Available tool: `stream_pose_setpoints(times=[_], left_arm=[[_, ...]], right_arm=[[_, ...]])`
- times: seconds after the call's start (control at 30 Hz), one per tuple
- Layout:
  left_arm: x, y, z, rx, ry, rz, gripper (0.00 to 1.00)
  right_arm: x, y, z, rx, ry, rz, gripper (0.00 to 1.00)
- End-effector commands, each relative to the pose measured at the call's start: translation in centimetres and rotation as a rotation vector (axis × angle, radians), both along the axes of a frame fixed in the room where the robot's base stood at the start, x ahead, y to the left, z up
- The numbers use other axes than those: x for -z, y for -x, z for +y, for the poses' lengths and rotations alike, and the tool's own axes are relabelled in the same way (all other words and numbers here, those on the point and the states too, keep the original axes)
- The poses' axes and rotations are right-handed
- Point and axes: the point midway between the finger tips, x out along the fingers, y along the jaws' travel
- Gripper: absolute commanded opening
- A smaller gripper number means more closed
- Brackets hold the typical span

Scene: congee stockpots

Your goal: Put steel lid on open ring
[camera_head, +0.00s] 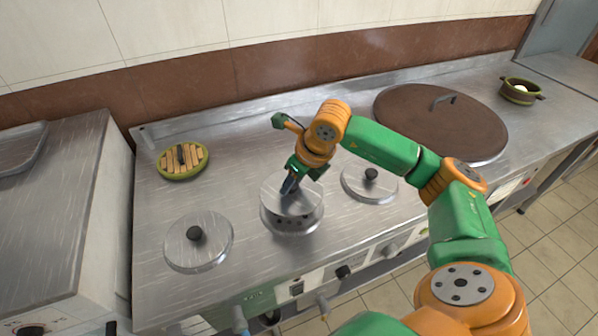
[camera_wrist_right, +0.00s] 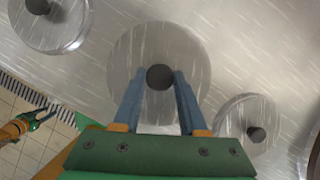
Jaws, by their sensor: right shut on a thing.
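My right gripper (camera_head: 290,186) is shut on the black knob of a steel lid (camera_head: 304,202). The lid is level, right over the open ring (camera_head: 291,226), whose side holes show under the lid's rim. I cannot tell whether lid and ring touch. In the right wrist view the lid (camera_wrist_right: 135,50) fills the middle, its knob (camera_wrist_right: 160,77) is between the two fingers, and the ring is hidden beneath. My left gripper (camera_wrist_right: 40,119) shows small at the left of that view, its fingers apart and empty, away from the lid.
Steel lids with black knobs lie on the left (camera_head: 185,252) and right (camera_head: 355,183) of the ring. A wooden-slat lid (camera_head: 183,161) lies behind left. A large brown lid (camera_head: 425,120) covers the right rear, with a green pot (camera_head: 521,91) beyond. Bare steel separates them.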

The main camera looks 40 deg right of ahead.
Motion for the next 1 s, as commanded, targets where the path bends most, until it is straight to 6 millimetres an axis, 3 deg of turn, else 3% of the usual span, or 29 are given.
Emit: stream_pose_setpoints(times=[0.1,0.3,1.0], left_arm=[[2.0,0.0,0.0,0.0,0.0,0.0,0.5],[3.7,0.0,0.1,-0.001,-0.001,0.0,0.5],[3.7,0.0,0.2,-0.001,-0.004,-0.001,0.5]], right_arm=[[2.3,0.0,0.0,0.001,0.0,0.001,0.0],[4.5,0.0,0.0,0.002,0.0,0.0,0.0],[4.4,0.1,0.0,0.003,-0.001,0.0,0.0]])
